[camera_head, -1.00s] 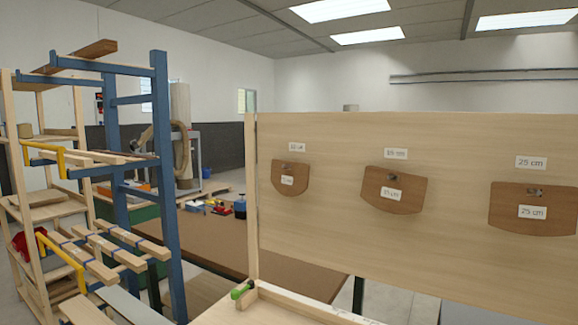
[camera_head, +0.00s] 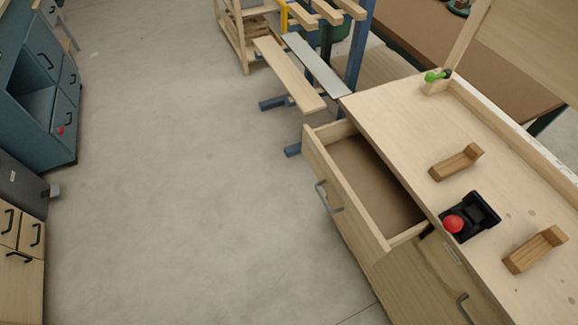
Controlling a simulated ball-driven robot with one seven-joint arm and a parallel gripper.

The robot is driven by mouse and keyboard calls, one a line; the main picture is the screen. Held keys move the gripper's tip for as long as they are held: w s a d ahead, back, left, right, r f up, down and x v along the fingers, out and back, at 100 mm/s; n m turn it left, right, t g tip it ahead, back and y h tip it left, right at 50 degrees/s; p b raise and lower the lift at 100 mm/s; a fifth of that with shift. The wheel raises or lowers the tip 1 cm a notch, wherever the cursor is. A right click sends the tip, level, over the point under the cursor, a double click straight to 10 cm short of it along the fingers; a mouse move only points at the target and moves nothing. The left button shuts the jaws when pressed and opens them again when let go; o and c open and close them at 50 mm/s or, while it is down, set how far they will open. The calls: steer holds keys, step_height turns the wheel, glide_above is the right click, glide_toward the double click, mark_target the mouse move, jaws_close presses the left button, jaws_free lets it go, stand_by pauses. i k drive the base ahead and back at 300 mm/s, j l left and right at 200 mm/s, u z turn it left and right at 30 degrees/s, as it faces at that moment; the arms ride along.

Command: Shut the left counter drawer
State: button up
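The left counter drawer (camera_head: 340,190) is pulled well out of the pale wood counter (camera_head: 400,105). Its front faces left and carries a grey bar handle (camera_head: 322,196). Its brown inside (camera_head: 375,183) shows and looks empty. To its right, another counter front with a dark bar handle (camera_head: 465,308) looks shut. My gripper is not in the view.
On the counter top are two wooden L-shaped blocks (camera_head: 456,162) (camera_head: 535,249), a black device with a red knob (camera_head: 472,216) and a green-handled item (camera_head: 437,76). A rack with planks (camera_head: 290,75) stands behind. Open grey floor (camera_head: 190,190) lies left of the drawer.

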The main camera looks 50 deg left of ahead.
mark_target(381, 215)
steer(key=u, duration=0.9)
steer(key=i+l+u, duration=0.15)
steer(key=l, duration=0.15)
steer(key=i+l+u, duration=0.15)
steer(key=l, duration=0.2)
steer(key=k, duration=0.05)
